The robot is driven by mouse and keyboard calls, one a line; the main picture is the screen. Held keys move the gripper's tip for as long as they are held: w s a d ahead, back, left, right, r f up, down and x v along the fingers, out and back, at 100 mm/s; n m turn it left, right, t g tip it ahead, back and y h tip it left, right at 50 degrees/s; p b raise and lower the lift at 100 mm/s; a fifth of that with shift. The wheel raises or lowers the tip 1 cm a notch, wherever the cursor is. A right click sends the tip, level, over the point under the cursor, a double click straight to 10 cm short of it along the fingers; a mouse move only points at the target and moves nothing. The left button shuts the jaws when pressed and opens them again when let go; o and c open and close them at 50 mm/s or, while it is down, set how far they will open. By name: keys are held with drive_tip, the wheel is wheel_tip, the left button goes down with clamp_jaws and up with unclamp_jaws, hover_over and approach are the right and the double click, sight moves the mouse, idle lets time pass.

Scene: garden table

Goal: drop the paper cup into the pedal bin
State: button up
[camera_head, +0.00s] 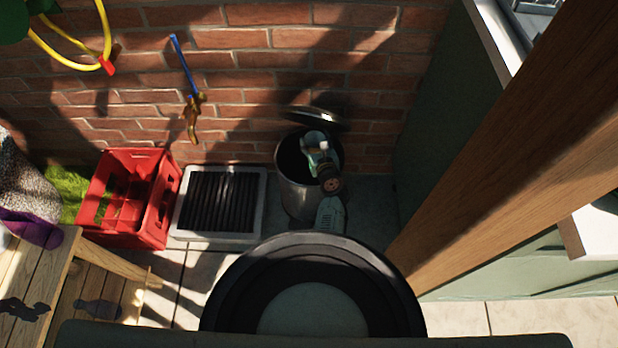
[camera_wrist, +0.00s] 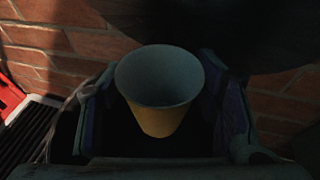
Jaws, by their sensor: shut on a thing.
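The pedal bin (camera_head: 298,196) is a dark metallic cylinder against the brick wall in the head view. Its lid (camera_head: 316,117) is raised and its dark mouth is open. My gripper (camera_head: 316,146) is over the bin's mouth. In the wrist view the paper cup (camera_wrist: 158,112) is yellow outside and pale grey inside, upright between my fingers, with its open top towards the camera. My gripper is shut on it. Dark space lies behind the cup. In the head view my gripper mostly hides the cup.
A slatted drain grate (camera_head: 222,203) and a red crate (camera_head: 131,198) stand left of the bin. A brass tap (camera_head: 192,117) is on the wall. A wooden post (camera_head: 510,150) and a green cabinet (camera_head: 435,150) are at the right.

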wheel_tip(320, 180, down, 4)
drive_tip(key=b, duration=0.2)
drive_tip(key=shift+r+b, duration=0.2)
drive_tip(key=shift+b, duration=0.15)
drive_tip(key=shift+r, duration=0.1)
drive_tip(key=o, duration=0.8)
drive_tip(key=shift+o, duration=0.2)
drive_tip(key=v, duration=0.7)
drive_tip(key=shift+s, duration=0.2)
drive_tip(key=shift+r, duration=0.1)
drive_tip(key=shift+d, duration=0.1)
